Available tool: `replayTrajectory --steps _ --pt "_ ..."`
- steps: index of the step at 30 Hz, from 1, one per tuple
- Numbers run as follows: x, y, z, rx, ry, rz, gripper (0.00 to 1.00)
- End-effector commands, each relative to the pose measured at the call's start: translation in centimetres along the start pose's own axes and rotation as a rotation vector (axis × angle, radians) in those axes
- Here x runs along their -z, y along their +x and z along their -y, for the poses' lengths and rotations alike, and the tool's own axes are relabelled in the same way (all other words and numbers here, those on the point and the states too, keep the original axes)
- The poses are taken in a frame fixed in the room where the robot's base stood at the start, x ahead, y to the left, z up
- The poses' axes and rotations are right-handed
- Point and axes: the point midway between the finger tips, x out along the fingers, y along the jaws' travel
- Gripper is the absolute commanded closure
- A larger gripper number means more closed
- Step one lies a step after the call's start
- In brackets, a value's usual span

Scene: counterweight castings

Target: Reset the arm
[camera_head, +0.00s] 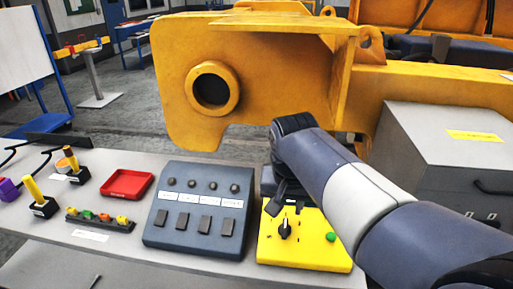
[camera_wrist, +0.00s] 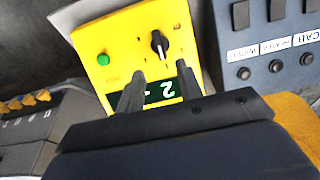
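My arm reaches in from the right in the head view, and my gripper (camera_head: 283,196) hangs over the far side of a yellow control box (camera_head: 300,250). In the wrist view my gripper (camera_wrist: 160,82) has its two dark fingers apart with nothing between them. The yellow box (camera_wrist: 125,60) lies beyond the fingers, with a black rotary knob (camera_wrist: 159,43), a green button (camera_wrist: 103,59) and a green display (camera_wrist: 160,93) partly hidden by the fingers. I cannot tell whether the fingertips touch the box.
A dark switch panel (camera_head: 197,213) stands just left of the yellow box. Further left are a red tray (camera_head: 127,184), yellow-handled joysticks (camera_head: 38,197) and a button strip (camera_head: 100,220). A big yellow casting (camera_head: 250,65) stands behind the table. A grey cabinet (camera_head: 440,130) is at right.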

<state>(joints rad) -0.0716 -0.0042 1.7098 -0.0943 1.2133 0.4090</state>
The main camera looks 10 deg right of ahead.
Motion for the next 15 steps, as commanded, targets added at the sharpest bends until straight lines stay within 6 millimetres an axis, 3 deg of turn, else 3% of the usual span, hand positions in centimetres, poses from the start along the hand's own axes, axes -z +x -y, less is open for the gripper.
replayTrajectory --steps 15 --pt "-0.2 8.9 -0.1 -0.003 0.000 0.008 0.65"
